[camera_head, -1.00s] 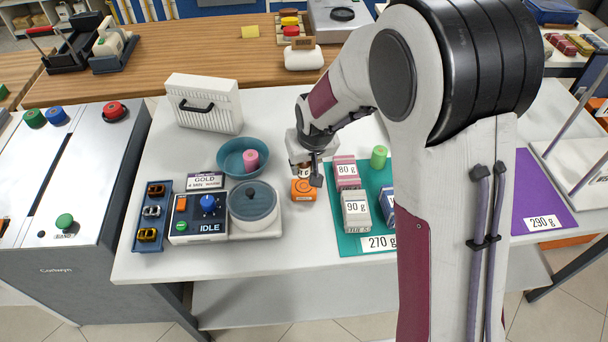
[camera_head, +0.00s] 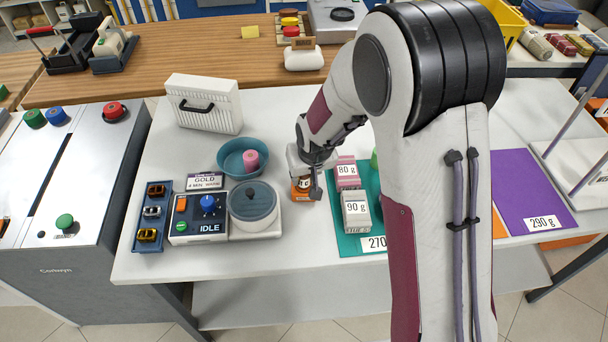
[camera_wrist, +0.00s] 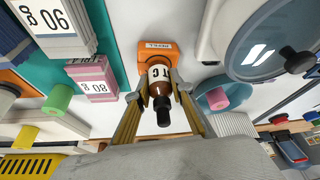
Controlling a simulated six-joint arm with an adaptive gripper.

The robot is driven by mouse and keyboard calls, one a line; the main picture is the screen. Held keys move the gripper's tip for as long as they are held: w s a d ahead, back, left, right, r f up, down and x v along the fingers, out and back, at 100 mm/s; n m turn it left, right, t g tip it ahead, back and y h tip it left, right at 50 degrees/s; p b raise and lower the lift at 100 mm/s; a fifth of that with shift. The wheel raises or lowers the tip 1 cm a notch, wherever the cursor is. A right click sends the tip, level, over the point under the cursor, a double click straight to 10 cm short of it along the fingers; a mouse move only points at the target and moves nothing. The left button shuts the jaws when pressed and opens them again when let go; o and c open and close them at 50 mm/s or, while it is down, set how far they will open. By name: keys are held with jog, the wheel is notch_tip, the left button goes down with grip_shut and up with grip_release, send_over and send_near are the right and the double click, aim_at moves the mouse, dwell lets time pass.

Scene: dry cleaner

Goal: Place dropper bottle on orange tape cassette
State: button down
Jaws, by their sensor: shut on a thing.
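The dropper bottle (camera_wrist: 160,82) is brown with a white label and a black dropper top. It sits between the two fingers of my gripper (camera_wrist: 158,92), which is shut on it. The orange tape cassette (camera_wrist: 157,47) lies flat on the white table, and the bottle's base overlaps it in the wrist view. I cannot tell whether the two touch. In the head view my gripper (camera_head: 307,182) is at the cassette (camera_head: 302,195), and the bottle is mostly hidden by the fingers.
Pink 80 g (camera_head: 347,172) and grey 90 g (camera_head: 356,212) boxes stand to the right on a teal mat (camera_head: 350,243). A teal bowl (camera_head: 232,163) with a pink cylinder and a lidded pot (camera_head: 253,205) stand left. Clear table lies in front.

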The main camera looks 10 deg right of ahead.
jog(key=shift+f, duration=0.15)
jog(key=c, duration=1.8)
grip_release()
jog(key=shift+o, duration=0.2)
jog(key=shift+r, duration=0.2)
jog(key=v, duration=1.2)
jog(key=shift+d, duration=0.1)
